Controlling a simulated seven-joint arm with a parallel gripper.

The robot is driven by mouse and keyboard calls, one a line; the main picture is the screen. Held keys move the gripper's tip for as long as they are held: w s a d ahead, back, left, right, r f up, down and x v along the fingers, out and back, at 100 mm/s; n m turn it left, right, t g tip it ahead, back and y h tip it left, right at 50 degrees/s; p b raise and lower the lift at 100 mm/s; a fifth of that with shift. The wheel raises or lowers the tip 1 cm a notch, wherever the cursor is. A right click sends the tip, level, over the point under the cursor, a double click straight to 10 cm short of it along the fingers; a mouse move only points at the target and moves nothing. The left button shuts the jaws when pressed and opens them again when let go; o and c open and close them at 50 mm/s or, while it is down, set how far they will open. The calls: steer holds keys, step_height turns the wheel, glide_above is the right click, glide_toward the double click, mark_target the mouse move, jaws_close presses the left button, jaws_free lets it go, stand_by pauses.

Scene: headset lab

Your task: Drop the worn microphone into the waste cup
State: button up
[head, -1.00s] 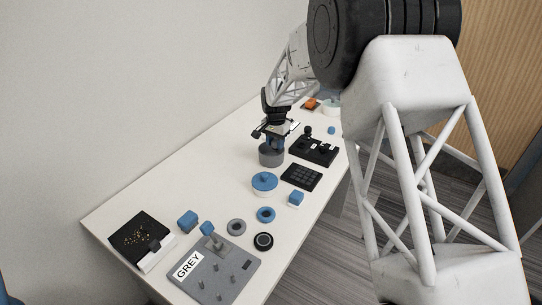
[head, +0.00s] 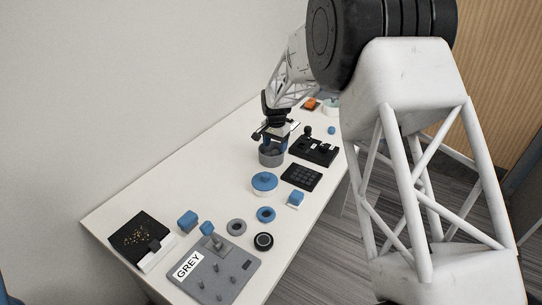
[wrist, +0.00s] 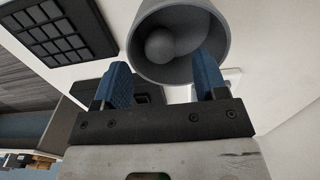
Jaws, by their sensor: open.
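The grey waste cup (head: 271,159) stands on the white table, upright, below my gripper (head: 273,143). In the wrist view the cup (wrist: 216,28) opens toward me. A grey ball-shaped piece (wrist: 160,46) lies inside it; it looks like a microphone head, though I cannot make out the whole microphone. My gripper's two blue fingers (wrist: 162,72) are apart with nothing between them, at the cup's near rim. Whether they touch the rim I cannot tell.
A black keypad (head: 301,176), a dark tray with a small upright black piece (head: 313,150) and a blue-lidded round container (head: 264,184) stand near the cup. A grey board marked GREY (head: 217,268) and a black case (head: 142,239) lie at the near end. Bare table lies left of the cup.

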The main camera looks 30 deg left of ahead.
steer(key=shift+r, duration=0.15)
step_height(320, 180, up, 8)
steer(key=shift+f, duration=0.25)
stand_by(0.4)
steer(key=shift+d, duration=0.1)
stand_by(0.6)
